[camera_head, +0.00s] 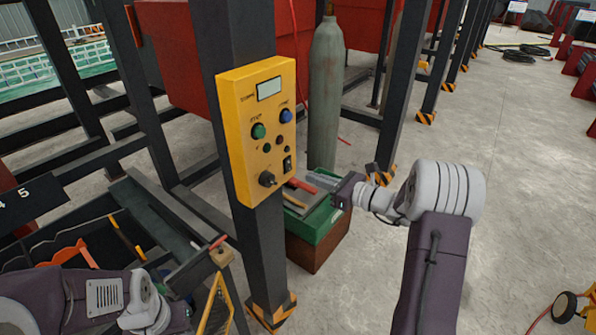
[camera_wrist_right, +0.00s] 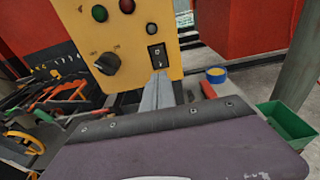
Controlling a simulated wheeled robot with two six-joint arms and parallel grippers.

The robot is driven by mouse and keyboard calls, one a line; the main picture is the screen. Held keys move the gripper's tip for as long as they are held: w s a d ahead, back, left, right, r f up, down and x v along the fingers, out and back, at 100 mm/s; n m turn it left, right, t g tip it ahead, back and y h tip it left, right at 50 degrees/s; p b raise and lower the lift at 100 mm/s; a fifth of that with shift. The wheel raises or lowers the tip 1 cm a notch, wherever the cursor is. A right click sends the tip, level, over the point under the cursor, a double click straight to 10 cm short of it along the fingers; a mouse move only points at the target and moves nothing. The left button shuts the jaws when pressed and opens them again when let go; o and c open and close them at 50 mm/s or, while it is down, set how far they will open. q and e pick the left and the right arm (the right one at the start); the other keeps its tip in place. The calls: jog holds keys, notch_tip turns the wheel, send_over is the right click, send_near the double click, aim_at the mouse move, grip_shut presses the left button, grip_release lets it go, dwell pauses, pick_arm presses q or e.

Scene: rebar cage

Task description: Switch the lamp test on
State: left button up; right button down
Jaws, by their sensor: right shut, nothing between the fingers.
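A yellow control box (camera_head: 257,125) is fixed to a dark post. The right gripper is shut and empty; touching cannot be told. My left gripper is out of view.
A green-topped toolbox (camera_head: 312,225) stands behind the post. A grey gas cylinder (camera_head: 325,95) stands behind the box. An open dark tray of tools (camera_head: 90,245) is at the left. The concrete floor at the right is mostly clear.

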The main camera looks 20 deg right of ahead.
aim_at(290, 170)
jog(key=p+x, duration=0.1)
jog(key=x, duration=0.5)
jog(key=shift+w+a, duration=0.1)
jog(key=shift+w, duration=0.05)
